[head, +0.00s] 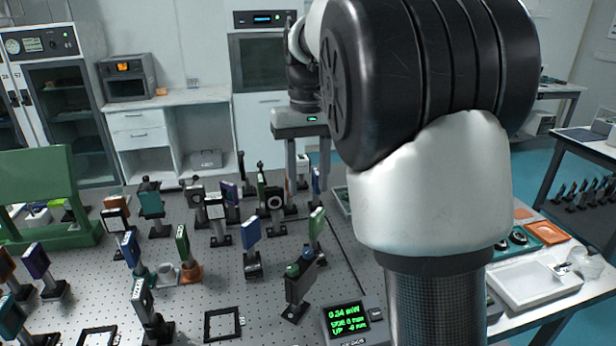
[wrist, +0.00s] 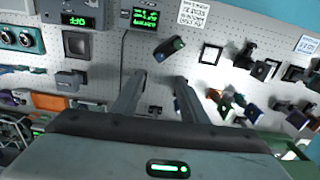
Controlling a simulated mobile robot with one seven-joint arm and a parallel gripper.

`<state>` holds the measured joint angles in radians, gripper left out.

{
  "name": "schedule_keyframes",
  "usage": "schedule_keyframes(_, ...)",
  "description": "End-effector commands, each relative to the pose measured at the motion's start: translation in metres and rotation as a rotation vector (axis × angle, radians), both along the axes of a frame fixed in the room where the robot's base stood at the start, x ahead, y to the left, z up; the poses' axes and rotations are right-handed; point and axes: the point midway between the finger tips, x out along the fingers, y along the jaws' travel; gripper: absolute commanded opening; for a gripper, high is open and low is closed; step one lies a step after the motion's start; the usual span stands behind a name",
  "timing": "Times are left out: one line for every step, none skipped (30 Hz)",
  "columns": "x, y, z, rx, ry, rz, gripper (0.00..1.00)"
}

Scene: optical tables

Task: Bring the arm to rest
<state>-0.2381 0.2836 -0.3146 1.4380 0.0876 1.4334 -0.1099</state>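My gripper (head: 308,180) hangs with its fingers pointing down over the far part of the perforated optical table (head: 215,285), among the mounted optics. In the wrist view my gripper (wrist: 160,80) shows two fingers spread apart with nothing held between them. The near part of my arm fills the upper right of the head view and hides part of the table and what stands behind it. The wrist view does not make clear how high the fingertips are above the table.
Several post-mounted optics crowd the table, including a blue one (head: 250,232) and a dark two-knob mount (head: 299,283). A lit green readout (head: 349,320) stands at the front. A green frame (head: 45,195) is at left. A side table with a white tray (head: 535,284) is at right.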

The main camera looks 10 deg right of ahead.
Motion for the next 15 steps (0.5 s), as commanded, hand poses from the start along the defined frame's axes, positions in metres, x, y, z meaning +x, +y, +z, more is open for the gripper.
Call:
schedule_keyframes(0.000,0.000,0.000,0.000,0.000,0.000,0.39)
schedule_keyframes(0.000,0.000,0.000,0.000,0.000,0.000,0.39)
schedule_keyframes(0.000,0.000,0.000,0.000,0.000,0.000,0.39)
schedule_keyframes(0.000,0.000,0.000,0.000,0.000,0.000,0.39)
schedule_keyframes(0.000,0.000,0.000,0.000,0.000,0.000,0.39)
schedule_keyframes(0.000,0.000,0.000,0.000,0.000,0.000,0.39)
schedule_keyframes(0.000,0.000,0.000,0.000,0.000,0.000,0.39)
schedule_keyframes(-0.001,0.000,0.001,0.001,-0.002,-0.001,0.39)
schedule_keyframes(-0.003,-0.001,0.003,0.003,-0.006,-0.002,0.39)
schedule_keyframes(-0.005,-0.001,0.005,0.006,-0.012,-0.003,0.39)
schedule_keyframes(-0.009,-0.002,0.008,0.011,-0.019,-0.005,0.39)
schedule_keyframes(-0.017,-0.003,0.014,0.019,-0.034,-0.009,0.39)
schedule_keyframes(-0.024,-0.004,0.019,0.027,-0.048,-0.012,0.39)
schedule_keyframes(-0.032,-0.005,0.024,0.034,-0.065,-0.016,0.39)
schedule_keyframes(-0.046,-0.005,0.031,0.045,-0.091,-0.020,0.39)
